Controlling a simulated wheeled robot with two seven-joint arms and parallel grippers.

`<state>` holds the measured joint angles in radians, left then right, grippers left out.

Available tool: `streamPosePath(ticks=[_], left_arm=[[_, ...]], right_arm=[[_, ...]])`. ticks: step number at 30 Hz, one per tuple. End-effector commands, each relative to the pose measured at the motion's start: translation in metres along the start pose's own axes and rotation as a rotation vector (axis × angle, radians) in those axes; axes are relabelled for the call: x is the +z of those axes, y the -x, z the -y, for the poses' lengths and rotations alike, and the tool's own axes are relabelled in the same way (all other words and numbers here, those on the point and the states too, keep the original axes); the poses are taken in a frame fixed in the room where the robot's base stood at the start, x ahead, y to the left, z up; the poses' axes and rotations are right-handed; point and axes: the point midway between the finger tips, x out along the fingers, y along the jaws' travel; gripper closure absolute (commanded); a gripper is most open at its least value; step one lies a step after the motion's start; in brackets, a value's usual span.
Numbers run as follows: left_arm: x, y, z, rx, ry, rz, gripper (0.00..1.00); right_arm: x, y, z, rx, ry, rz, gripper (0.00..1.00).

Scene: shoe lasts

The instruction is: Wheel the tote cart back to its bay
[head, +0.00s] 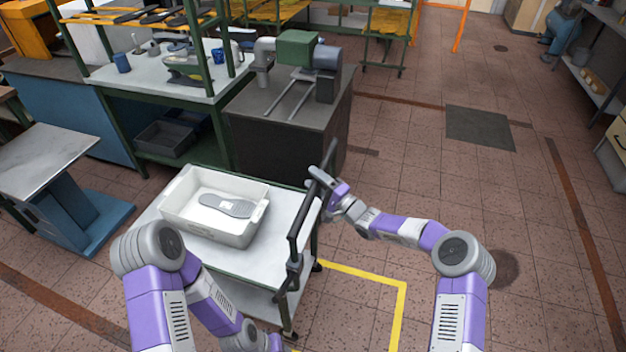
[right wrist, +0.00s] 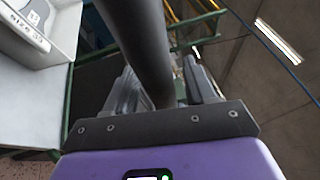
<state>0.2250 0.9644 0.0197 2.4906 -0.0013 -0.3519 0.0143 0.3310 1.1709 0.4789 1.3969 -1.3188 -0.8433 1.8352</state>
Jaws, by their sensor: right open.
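The tote cart (head: 272,258) has a pale top and a lower shelf. It stands left of a yellow floor outline (head: 403,310). A white tote (head: 182,222) on it holds a grey sole-shaped item (head: 227,205). A dark push handle (head: 305,218) runs along the cart's right side. My right gripper (head: 322,182) is at the handle's far part. In the right wrist view, the dark bar (right wrist: 138,45) passes between the open fingers (right wrist: 160,92); contact cannot be told. My left arm reaches down to the bottom edge, and its fingertips do not show.
A dark cabinet with a green machine (head: 297,50) stands just behind the cart. A green-framed workbench (head: 150,85) and a small grey-topped stand (head: 45,160) are at left. Open tiled floor lies to the right, with a dark floor plate (head: 480,127).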

Motion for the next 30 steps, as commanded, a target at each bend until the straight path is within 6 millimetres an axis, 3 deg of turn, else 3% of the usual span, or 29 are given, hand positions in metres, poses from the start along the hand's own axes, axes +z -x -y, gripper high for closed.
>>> streamPosePath(ticks=[11,22,30], left_arm=[[0.0,-0.0007,0.0002,0.0,0.0,0.0,0.57],[0.0,-0.0008,0.0002,0.0,0.0,0.0,0.57],[0.0,-0.0008,0.0002,0.0,0.0,0.0,0.57]], right_arm=[[0.0,-0.0086,0.0004,0.0,0.0,-0.001,0.45],[0.0,-0.0084,0.0004,0.0,0.0,-0.001,0.99],[-0.0008,-0.0069,0.0006,0.0,0.001,-0.001,1.0]])
